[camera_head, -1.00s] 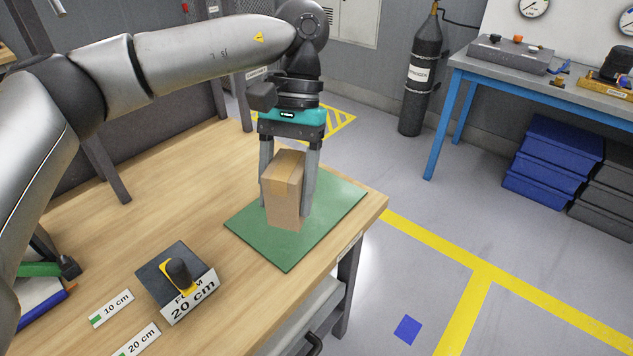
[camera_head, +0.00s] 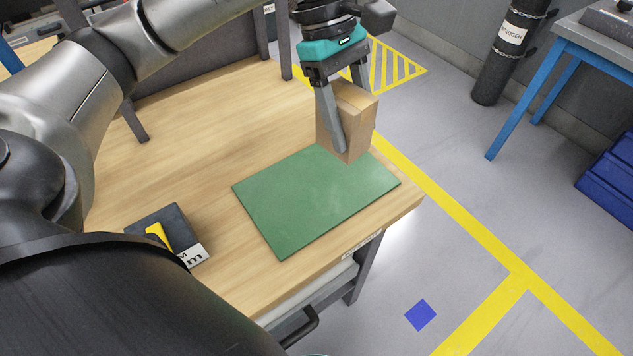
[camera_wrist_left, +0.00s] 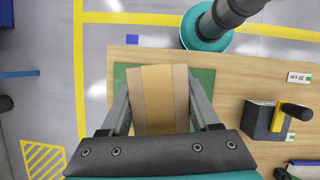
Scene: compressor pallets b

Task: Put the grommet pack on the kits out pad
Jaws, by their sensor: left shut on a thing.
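The grommet pack, a brown cardboard box (camera_head: 340,132), is between the fingers of my left gripper (camera_head: 345,112), which is shut on it. The box is upright or nearly so, over the far part of the green kits out pad (camera_head: 295,200) in the head view. It appears raised above the pad, though its underside is hidden. In the left wrist view, the box (camera_wrist_left: 158,98) sits between both fingers (camera_wrist_left: 160,110), with the pad (camera_wrist_left: 206,80) showing on either side. My right gripper is not in view.
The pad lies near the corner of the wooden table (camera_head: 190,130). A dark block with a yellow and black item (camera_head: 160,235) stands to its left. Beyond the table edge is open floor with yellow lines (camera_head: 450,225). A gas cylinder (camera_head: 505,50) and blue-legged bench stand farther right.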

